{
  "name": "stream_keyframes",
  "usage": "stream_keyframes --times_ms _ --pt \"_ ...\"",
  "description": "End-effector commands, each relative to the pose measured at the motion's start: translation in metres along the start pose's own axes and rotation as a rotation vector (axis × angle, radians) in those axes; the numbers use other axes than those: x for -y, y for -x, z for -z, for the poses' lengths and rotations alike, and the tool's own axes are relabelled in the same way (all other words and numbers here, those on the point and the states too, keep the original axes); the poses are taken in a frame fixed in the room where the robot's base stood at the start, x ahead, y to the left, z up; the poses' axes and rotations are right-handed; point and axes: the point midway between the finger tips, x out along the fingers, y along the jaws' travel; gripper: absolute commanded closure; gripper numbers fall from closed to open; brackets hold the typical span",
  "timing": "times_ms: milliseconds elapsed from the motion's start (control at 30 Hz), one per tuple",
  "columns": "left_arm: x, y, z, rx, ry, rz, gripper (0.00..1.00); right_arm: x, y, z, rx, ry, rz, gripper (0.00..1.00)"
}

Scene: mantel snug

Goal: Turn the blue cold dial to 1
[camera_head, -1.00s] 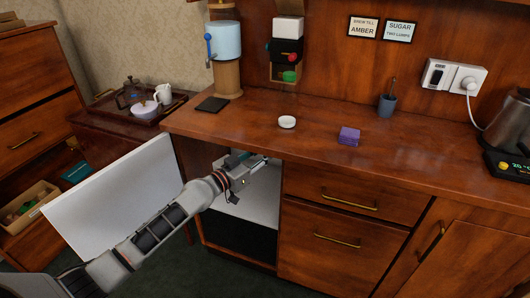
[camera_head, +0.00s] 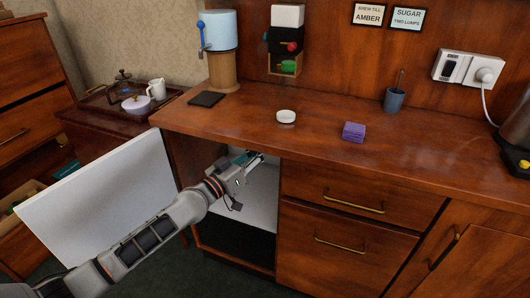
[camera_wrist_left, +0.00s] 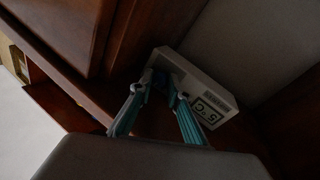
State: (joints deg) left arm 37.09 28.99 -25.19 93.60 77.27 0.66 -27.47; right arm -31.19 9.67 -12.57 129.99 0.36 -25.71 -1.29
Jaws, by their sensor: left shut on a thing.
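A white control box (camera_wrist_left: 222,108) with a small display reading 5 °C shows in the left wrist view, inside the opened fridge compartment. My left gripper (camera_wrist_left: 163,82) has its teal fingers against the front of this box, beside the display. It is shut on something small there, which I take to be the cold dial. The dial's blue face and its marks are hidden by the fingers. In the head view my left gripper (camera_head: 257,158) reaches into the compartment just under the counter edge. My right gripper is in neither view.
The white fridge door (camera_head: 105,200) stands open left of my arm. The wooden counter (camera_head: 220,125) lies above the gripper, with a white dish (camera_head: 286,116) and purple block (camera_head: 354,132) on it. Closed drawers (camera_head: 335,195) are to the right.

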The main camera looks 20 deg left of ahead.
Motion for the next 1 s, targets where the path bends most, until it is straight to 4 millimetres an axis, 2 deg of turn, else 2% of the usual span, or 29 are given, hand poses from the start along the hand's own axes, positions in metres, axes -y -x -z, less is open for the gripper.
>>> stream_keyframes --times_ms 33,400,1000 --pt "0.004 0.003 -0.016 -0.003 0.047 0.005 1.00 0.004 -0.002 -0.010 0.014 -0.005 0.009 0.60" --pt "0.000 0.001 -0.011 -0.145 0.371 0.003 1.00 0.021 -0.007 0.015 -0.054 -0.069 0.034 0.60" --pt "-0.006 -0.002 -0.007 -0.370 0.895 0.001 1.00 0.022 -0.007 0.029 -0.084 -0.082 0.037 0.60"
